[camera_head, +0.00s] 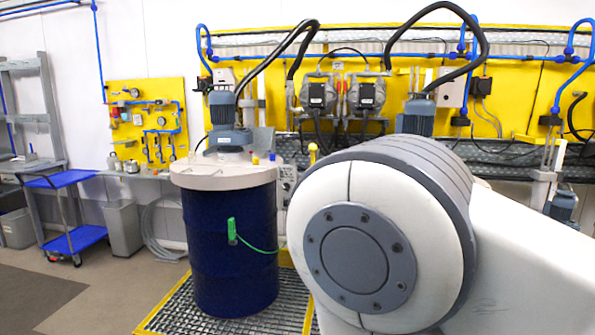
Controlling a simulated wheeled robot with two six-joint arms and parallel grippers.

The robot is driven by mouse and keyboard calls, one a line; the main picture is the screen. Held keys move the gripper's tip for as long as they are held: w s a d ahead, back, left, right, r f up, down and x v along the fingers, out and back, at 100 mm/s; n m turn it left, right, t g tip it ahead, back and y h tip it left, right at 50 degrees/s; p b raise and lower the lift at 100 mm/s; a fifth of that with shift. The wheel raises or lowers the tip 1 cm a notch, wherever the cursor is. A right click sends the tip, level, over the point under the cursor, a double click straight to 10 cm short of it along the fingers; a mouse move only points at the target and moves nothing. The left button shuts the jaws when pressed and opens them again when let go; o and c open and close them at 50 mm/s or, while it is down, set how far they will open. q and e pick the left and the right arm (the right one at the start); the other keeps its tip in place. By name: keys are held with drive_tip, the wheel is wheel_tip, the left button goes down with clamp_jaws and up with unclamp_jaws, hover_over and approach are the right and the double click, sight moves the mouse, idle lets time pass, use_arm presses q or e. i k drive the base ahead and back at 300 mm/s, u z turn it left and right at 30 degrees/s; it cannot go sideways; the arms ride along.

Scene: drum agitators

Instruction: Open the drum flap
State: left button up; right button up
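A dark blue drum (235,265) stands upright on a floor grating, left of the picture's middle. A pale lid (225,178) covers its top and carries a grey-blue agitator motor (222,115). A small grey panel (264,139) shows at the lid's back right; I cannot tell whether it is the flap. A green clamp (232,231) with a green cable is on the drum's front. Neither of my grippers is in view. A large white and grey link of my own arm fills the lower right and hides what is behind it.
The yellow-edged grating (180,318) lies under the drum. A blue cart (72,240) and a grey bin (122,228) stand at the left. Pumps (318,95) and hoses hang on the yellow back wall. The floor at the front left is clear. Another motor (416,117) shows behind my arm.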

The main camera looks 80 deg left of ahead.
sight(195, 177)
drive_tip(key=u, duration=3.7)
drive_tip(key=i, duration=1.75)
drive_tip(key=z, duration=0.55)
